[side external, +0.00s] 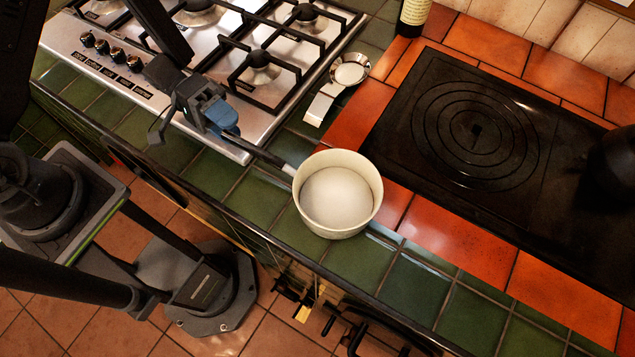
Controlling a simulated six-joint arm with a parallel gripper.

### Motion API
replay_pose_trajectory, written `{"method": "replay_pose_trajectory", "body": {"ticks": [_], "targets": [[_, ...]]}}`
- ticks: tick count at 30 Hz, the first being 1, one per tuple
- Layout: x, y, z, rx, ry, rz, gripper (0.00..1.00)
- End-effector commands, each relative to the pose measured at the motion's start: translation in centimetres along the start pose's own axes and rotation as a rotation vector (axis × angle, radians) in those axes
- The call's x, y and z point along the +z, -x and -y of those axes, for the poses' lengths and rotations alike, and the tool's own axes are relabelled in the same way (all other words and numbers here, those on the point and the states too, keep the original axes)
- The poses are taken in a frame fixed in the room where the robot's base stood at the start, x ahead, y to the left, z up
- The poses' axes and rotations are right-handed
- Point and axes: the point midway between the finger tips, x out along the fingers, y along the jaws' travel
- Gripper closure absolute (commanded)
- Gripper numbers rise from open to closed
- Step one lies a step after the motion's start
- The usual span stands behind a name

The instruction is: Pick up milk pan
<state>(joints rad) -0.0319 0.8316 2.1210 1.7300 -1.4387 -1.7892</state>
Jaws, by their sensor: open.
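The milk pan (338,194) is a cream-white pan with a dark handle. It stands upright on the green tiled counter, near the front edge, with its handle pointing up and left. My gripper (222,128) is open at the far end of the handle, over the lower right edge of the gas hob. A blue part shows at the gripper, by the handle end. The fingers hide the end of the handle, and I cannot tell whether they touch it.
The steel gas hob (185,110) with raised black grates lies at upper left. A spoon rest (349,74) and a dark bottle (414,14) stand behind the pan. A black hotplate (410,120) lies right, with a dark pot (612,165). Green tiles right of the pan are clear.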

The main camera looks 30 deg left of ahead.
Motion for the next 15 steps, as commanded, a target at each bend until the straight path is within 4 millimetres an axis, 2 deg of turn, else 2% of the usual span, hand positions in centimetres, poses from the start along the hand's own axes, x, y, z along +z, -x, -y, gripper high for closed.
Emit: {"method": "replay_pose_trajectory", "body": {"ticks": [3, 7, 15], "targets": [[0.1, -2.0, 0.3, 0.0, 0.002, 0.006, 0.55], [0.0, -3.6, 0.3, 0.0, 0.0, 0.004, 0.55], [0.0, -4.2, 0.3, 0.0, 0.0, 0.0, 0.55]]}}
